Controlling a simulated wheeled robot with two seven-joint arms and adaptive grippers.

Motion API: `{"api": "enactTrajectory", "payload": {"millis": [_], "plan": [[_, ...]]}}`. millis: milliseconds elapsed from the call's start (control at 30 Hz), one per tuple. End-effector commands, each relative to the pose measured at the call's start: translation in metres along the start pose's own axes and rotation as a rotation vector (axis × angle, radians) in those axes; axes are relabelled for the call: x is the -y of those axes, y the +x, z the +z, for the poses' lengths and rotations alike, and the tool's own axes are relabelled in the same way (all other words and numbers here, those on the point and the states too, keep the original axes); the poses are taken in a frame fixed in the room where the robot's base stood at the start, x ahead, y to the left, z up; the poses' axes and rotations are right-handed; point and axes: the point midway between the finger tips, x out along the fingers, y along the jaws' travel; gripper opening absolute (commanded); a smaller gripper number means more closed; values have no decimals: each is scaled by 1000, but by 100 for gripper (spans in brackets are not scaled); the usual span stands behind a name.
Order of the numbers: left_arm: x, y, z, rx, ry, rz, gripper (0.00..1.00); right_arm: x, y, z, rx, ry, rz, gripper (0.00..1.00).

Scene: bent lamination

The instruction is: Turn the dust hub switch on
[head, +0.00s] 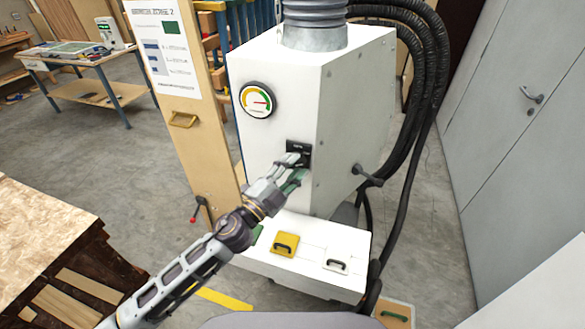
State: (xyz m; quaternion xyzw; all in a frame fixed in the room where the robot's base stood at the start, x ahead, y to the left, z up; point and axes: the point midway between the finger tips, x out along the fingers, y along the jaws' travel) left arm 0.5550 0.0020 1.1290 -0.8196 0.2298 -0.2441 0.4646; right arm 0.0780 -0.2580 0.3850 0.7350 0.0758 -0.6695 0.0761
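The dust hub is a white cabinet (335,85) in the middle of the head view, with a grey duct on top. A small black switch plate (303,147) is on its front face, below a round gauge (257,100). My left gripper (294,168) is at this plate, its fingertips touching or very close to it. The fingers and a green part beside them cover the lower part of the plate, so the switch position is hidden. I cannot tell whether the fingers are open or shut. My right gripper is not in view.
A wooden sign panel (170,60) stands left. A workbench (40,225) is at lower left.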

Motion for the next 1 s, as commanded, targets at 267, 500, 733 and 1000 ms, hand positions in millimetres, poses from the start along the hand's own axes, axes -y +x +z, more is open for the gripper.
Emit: {"api": "enactTrajectory", "payload": {"millis": [267, 500, 733, 1000], "plan": [[0, -2, 0, 0, -1, 0, 38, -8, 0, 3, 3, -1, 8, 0], [-1, -11, 0, 1, -3, 1, 38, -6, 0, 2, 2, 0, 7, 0], [-1, -25, 0, 1, -3, 1, 38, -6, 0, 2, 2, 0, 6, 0], [-1, -41, 0, 1, -2, 0, 38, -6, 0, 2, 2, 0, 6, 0]]}}
